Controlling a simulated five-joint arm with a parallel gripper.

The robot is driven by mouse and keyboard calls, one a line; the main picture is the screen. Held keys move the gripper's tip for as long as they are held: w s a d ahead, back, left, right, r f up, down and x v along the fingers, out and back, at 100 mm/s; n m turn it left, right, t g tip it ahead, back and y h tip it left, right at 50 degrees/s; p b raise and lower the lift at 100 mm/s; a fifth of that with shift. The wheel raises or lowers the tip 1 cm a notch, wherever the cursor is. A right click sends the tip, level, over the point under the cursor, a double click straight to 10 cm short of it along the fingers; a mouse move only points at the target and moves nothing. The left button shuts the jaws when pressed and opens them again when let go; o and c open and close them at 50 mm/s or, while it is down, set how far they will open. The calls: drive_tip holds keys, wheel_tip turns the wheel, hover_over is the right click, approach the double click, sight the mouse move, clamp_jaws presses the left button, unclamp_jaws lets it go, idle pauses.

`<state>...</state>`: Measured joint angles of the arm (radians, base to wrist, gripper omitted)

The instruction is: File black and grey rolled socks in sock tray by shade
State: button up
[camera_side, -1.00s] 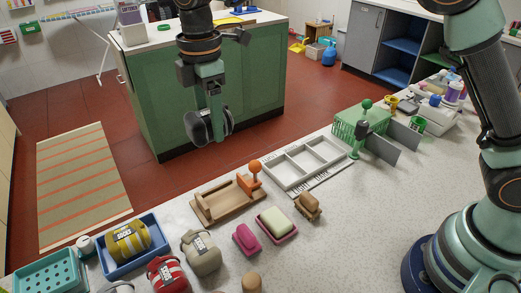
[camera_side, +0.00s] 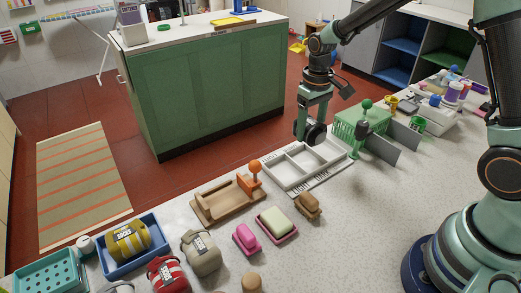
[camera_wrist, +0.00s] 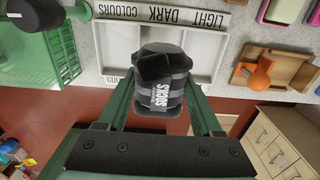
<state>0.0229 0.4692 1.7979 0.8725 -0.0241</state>
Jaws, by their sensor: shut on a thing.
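My gripper (camera_side: 311,125) is shut on a black and dark grey sock roll (camera_wrist: 160,98) with a "SOCKS" label. The roll (camera_side: 314,135) is held above the back right part of the white sock tray (camera_side: 284,184). The wrist view shows the roll between both fingers, covering part of the tray (camera_wrist: 221,50). The tray edge carries the words LIGHT, DARK and COLOURS. The visible tray compartments look empty; the one behind the roll is partly hidden. A beige-grey roll with a label (camera_side: 202,253) lies on the counter at the front left.
A green rack (camera_side: 350,127) with grey plates stands close right of the tray. A wooden holder with an orange knob (camera_side: 228,201) lies left of it. Soap bars (camera_side: 276,224) and a brush (camera_side: 308,205) lie in front. A blue tray (camera_side: 148,258) holds a yellow striped roll; a red roll (camera_side: 167,274) is beside it.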

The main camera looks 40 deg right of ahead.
drive_tip(key=shift+f, duration=2.95)
drive_tip(key=o, duration=1.4)
